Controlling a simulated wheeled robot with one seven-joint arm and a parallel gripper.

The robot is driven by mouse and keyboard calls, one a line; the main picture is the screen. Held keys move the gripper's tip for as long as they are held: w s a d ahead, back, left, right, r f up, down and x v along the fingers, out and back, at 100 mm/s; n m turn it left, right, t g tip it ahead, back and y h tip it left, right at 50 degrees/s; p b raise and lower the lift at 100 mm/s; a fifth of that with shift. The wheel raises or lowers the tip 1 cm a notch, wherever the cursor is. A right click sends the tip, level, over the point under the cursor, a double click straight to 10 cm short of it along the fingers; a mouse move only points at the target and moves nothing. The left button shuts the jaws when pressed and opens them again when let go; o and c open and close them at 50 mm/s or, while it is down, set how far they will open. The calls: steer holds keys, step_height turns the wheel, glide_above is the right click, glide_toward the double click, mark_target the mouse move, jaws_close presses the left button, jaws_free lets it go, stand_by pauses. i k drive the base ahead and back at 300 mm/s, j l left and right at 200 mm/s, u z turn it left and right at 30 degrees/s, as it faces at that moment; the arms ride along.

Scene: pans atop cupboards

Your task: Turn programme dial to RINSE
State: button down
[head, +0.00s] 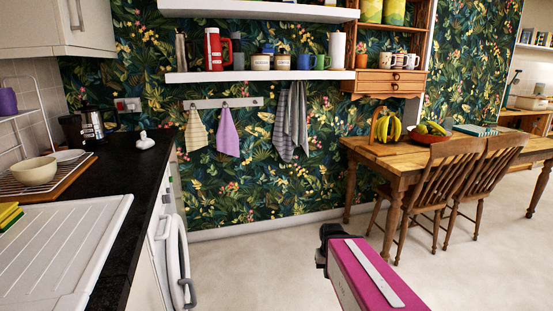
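A white washing machine (166,240) stands under the black worktop at the lower left, seen at a steep angle from the side. Its round door (178,262) bulges from the front, with a dark grey handle (190,292) at its edge. I cannot make out the programme dial or any RINSE marking from here. My arm's magenta and white link comes in from the bottom right. The black end, my gripper (328,243), is over open floor, well to the right of the washing machine and apart from it. Its fingers are not clear, so its opening cannot be told.
The black worktop (140,185) overhangs the washing machine; a white sink drainer (62,248) and bowl (34,170) are on it. A wooden table (385,158) with chairs (435,185) stands right. Pale floor (260,265) is clear between.

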mark_target(166, 199)
steer(key=u, duration=1.45)
